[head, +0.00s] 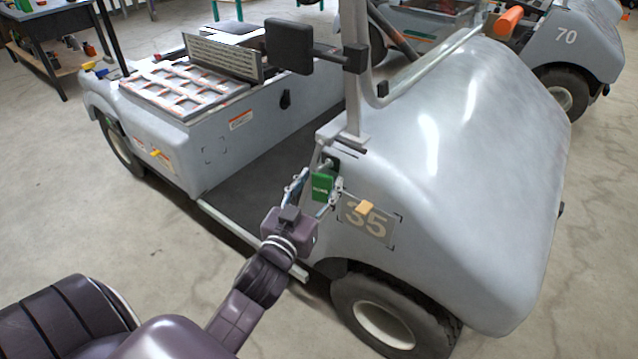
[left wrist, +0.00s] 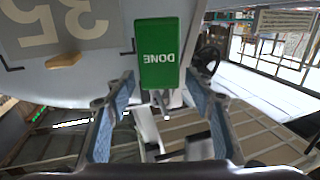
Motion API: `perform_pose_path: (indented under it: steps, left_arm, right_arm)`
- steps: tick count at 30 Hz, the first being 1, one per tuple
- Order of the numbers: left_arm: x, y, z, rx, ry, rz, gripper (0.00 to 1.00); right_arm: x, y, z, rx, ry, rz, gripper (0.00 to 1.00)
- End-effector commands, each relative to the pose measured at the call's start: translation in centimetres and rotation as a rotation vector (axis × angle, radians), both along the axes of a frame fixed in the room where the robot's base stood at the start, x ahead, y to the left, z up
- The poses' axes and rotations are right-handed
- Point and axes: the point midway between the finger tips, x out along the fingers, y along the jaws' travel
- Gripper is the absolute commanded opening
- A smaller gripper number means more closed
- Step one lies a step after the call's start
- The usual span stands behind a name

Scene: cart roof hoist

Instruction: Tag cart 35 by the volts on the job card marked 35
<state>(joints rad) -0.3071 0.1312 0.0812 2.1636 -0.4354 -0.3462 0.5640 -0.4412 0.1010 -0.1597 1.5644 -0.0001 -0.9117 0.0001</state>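Cart 35 is the pale grey cart (head: 470,130) across the middle of the head view, with a "35" marking (head: 366,222) on its front side. A green tag (head: 322,186) reading DONE hangs at the cart's side by the front post. In the left wrist view the tag (left wrist: 158,50) appears upside down, just beyond the fingertips. My left gripper (head: 317,195) is open, with its blue-padded fingers spread on either side of the tag's lower end; no firm contact shows. My right gripper is out of view. No job card can be made out.
A small tan block (head: 364,208) sticks out by the "35". A black mirror (head: 289,46) juts from the post. Another cart marked 70 (head: 566,37) stands behind at right. A workbench (head: 45,28) is at far left.

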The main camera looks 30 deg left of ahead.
Motion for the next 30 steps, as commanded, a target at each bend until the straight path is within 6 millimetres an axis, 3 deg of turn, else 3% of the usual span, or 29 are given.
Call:
perform_pose_path:
  steps: [9, 14, 30]
  left_arm:
    - [-0.1, 0.0, 0.0, 0.0, 0.001, 0.0, 0.55]
    - [-1.1, -0.2, -0.2, -0.002, 0.003, 0.0, 0.55]
    - [-10.0, -1.8, -0.2, -0.002, 0.004, 0.002, 0.55]
  right_arm:
    - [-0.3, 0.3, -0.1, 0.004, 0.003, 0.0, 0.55]
    - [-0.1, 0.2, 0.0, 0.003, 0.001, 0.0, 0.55]
    - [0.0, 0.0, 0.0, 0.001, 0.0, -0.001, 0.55]
